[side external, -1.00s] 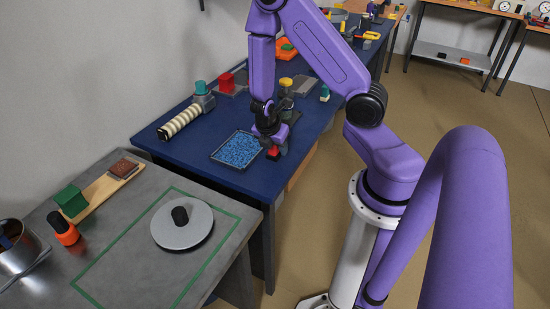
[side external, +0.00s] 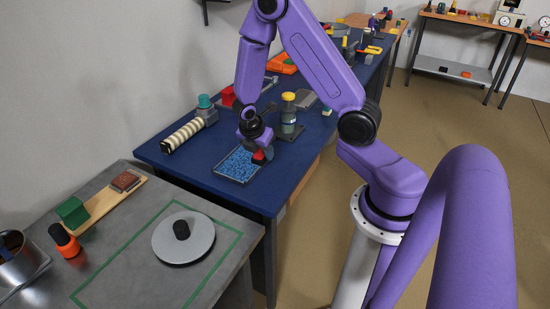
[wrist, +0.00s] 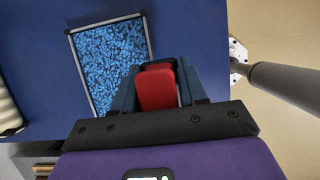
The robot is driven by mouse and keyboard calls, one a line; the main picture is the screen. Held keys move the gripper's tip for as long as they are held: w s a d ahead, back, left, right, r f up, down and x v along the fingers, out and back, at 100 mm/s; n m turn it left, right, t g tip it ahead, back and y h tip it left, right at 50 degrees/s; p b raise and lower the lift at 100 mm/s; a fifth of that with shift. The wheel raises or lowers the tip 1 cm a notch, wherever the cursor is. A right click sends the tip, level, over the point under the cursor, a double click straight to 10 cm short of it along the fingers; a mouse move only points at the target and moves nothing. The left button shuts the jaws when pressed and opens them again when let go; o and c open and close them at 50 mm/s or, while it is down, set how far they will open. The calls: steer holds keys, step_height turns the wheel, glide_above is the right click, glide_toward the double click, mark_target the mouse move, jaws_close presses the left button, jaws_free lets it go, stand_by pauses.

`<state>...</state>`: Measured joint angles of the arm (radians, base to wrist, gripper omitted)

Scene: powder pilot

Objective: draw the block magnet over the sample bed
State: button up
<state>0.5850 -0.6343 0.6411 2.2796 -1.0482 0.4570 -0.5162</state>
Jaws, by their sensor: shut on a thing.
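The sample bed is a dark-rimmed rectangular tray of blue grains (side external: 236,166) on the blue table. It fills the upper left of the wrist view (wrist: 108,62). My gripper (side external: 257,150) is at the bed's right edge in the side view. It is shut on the red block magnet (side external: 259,157), which shows between the two fingers in the wrist view (wrist: 157,90). The fingers hide part of the bed's near end.
A ribbed cream roll (side external: 183,134) and a teal-topped item (side external: 205,108) lie left of the bed. A yellow-topped post (side external: 288,112) stands behind my gripper. The grey bench (side external: 130,246) in front holds a round metal disc (side external: 202,244).

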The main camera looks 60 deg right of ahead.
step_height(320, 180, up, 3)
glide_above(235, 170)
steer(key=a, duration=0.1)
steer(key=shift+s+f, duration=0.1)
steer(key=shift+f, duration=3.15)
steer(key=shift+d+f, duration=0.4)
steer(key=shift+f, duration=0.2)
steer(key=shift+c, duration=0.4)
steer(key=shift+d+f, duration=0.2)
steer(key=shift+d, duration=0.55)
steer(key=shift+d+r, duration=0.25)
steer(key=shift+d, duration=0.95)
steer(key=shift+d+f, duration=0.1)
steer(key=shift+d, duration=3.65)
steer(key=shift+a+f, duration=0.1)
steer(key=shift+a, duration=6.2)
step_height(235, 170, up, 8)
steer(key=shift+d, duration=0.2)
